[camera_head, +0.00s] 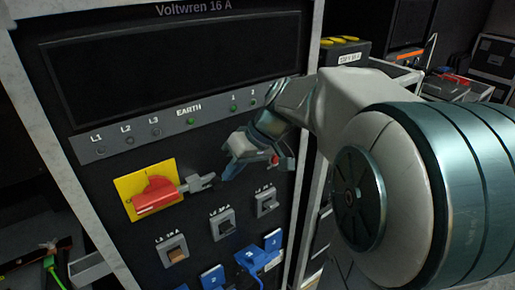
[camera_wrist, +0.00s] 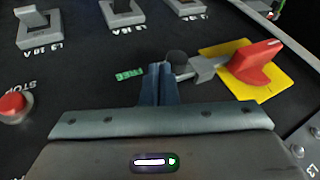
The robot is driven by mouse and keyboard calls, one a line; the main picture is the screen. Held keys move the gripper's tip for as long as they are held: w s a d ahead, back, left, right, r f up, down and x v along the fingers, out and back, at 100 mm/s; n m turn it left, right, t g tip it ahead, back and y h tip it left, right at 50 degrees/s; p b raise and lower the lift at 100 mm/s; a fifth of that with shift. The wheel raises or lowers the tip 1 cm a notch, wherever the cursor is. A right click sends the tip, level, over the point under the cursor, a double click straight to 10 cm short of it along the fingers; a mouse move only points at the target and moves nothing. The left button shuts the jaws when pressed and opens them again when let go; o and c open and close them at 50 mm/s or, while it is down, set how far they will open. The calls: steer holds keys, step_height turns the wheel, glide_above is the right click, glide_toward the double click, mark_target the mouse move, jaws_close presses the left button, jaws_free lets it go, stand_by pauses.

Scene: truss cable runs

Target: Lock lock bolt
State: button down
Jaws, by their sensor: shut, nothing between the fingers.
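The lock bolt (camera_head: 200,182) is a small grey metal slide beside the red rotary handle (camera_head: 153,194) on its yellow plate (camera_head: 129,184). In the wrist view the bolt (camera_wrist: 203,70) reaches to the red handle (camera_wrist: 255,64), and a dark round knob (camera_wrist: 177,58) stands at its near end. My gripper (camera_wrist: 161,68) is shut and empty, its fingertips just beside that knob; I cannot tell whether they touch it. In the head view my gripper (camera_head: 230,172) is just right of the bolt and partly turned away. A small green label (camera_wrist: 130,74) lies left of the fingers.
Grey toggle switches (camera_head: 222,224) sit below on the black panel, with blue plugs (camera_head: 262,255) under them. A red stop button (camera_wrist: 14,106) is left in the wrist view. A dark display (camera_head: 175,68) and a row of lamps (camera_head: 191,121) are above.

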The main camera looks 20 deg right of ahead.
steer(key=w+d+f+b+v, duration=0.1)
steer(key=d+v, duration=0.1)
steer(key=v, duration=1)
steer(key=shift+d, duration=0.3)
steer(key=shift+w, duration=0.15)
steer(key=s+a+f+m+h, duration=0.2)
steer(key=s+a+f+h, duration=0.1)
steer(key=s+f, duration=0.3)
steer(key=s+a+f+m+h, duration=0.1)
steer(key=s+a+f+h, duration=0.2)
steer(key=f, duration=0.7)
steer(key=s+a, duration=0.2)
steer(key=s, duration=0.1)
steer(key=shift+s+f+m, duration=0.25)
steer(key=shift+f+m, duration=0.1)
steer(key=shift+m, duration=0.05)
